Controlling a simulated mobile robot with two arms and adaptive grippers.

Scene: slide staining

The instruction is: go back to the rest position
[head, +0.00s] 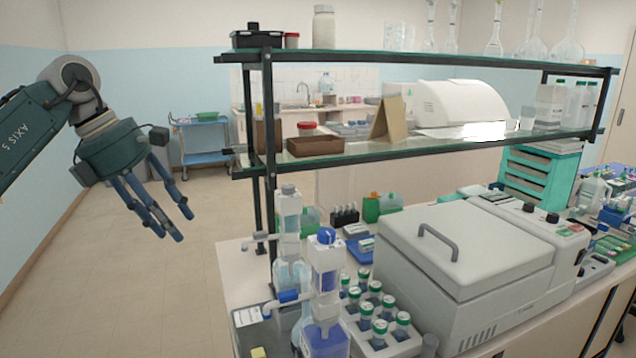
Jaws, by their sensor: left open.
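My left gripper (158,222) hangs at the left of the head view, at the end of my left arm, which comes in from the left edge. Its blue fingers point down and to the right and stand apart, with nothing between them. It is over the open floor, left of the bench and its shelf, and touches nothing. My right gripper is not in the head view.
A lab bench with a two-level glass shelf (420,150) fills the right. On it stand a grey lidded machine (460,255), dispenser bottles (325,270) and a rack of green-capped vials (405,345). A blue cart (205,157) stands behind. Floor (130,300) at left is clear.

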